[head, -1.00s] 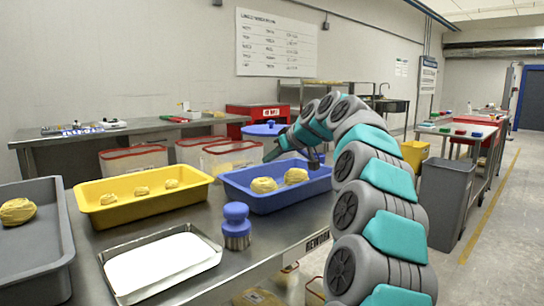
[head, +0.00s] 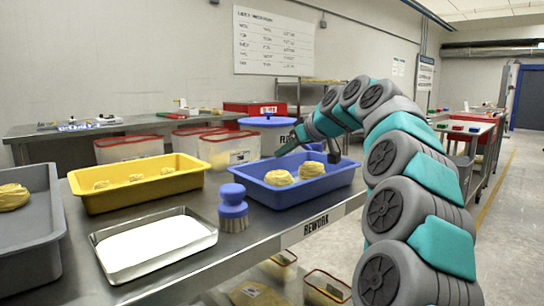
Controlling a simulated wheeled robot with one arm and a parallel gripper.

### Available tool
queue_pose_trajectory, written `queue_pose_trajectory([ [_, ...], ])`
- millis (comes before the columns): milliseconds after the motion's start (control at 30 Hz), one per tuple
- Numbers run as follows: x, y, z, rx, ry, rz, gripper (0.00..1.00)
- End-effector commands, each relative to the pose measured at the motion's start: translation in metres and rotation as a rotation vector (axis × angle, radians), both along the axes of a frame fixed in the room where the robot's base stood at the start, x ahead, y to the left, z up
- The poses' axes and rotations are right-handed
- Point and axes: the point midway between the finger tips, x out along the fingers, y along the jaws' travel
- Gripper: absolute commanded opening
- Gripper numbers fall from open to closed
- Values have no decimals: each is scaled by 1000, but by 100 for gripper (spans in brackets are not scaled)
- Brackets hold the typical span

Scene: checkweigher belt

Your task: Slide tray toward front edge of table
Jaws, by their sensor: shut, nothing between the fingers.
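A blue tray (head: 300,196) stands on the steel table (head: 200,262) to the right, near the front edge, with two tan dough pieces (head: 279,178) in it. A yellow tray (head: 140,201) with several dough pieces stands to its left. A shallow metal tray (head: 210,240) with a white sheet lies in front of the yellow one. A grey tray (head: 38,250) with a dough piece is at the far left. My gripper (head: 284,149) is shut and empty by the blue tray's far side, small and partly hidden. I cannot tell whether it touches the tray.
A blue-handled brush (head: 233,207) stands just left of the blue tray, near the front edge. Lidded bins (head: 229,149) and a blue lidded container (head: 268,121) are behind. More bins (head: 326,287) sit below the table. Bare table shows around the brush.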

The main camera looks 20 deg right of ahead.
Motion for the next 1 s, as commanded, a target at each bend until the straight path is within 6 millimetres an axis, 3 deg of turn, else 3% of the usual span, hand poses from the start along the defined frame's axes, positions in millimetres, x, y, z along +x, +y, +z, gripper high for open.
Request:
queue_pose_trajectory([
  [33, -10, -5, -13, -2, 17, 0, 0],
  [167, -22, -9, -11, -1, 19, 0, 0],
  [500, -22, -9, -11, -1, 24, 1, 0],
  [700, -22, -9, 4, -1, 23, 1, 0],
  [867, -23, -1, 3, -1, 27, 5, 0],
  [1000, -39, -7, 6, 1, 23, 2, 0],
])
